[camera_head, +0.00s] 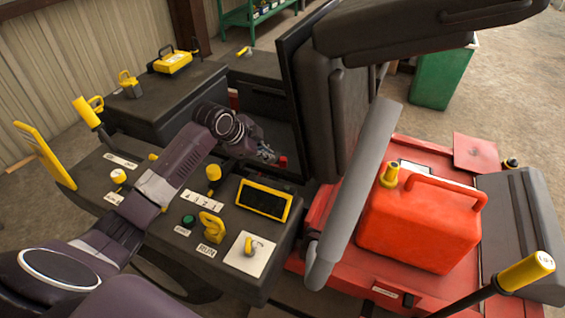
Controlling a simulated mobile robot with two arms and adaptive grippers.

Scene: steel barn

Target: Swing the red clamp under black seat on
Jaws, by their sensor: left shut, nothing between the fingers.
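The black seat (318,110) stands upright in the middle of the head view, its side towards me. A small red piece (283,161), which may be the red clamp, shows low beside the seat. My left gripper (272,158) reaches over the dark console from the left. It is shut with nothing in it, and its tips are right beside the red piece. I cannot tell whether they touch. Most of the space under the seat is hidden. My right gripper is out of view.
The console (225,258) carries yellow knobs, a green button and a yellow-framed screen (263,200) below my left arm. A long grey bar (355,190) slants beside the seat. A red fuel can (420,225) stands on the red deck at right. A yellow-topped lever (525,271) rises at lower right.

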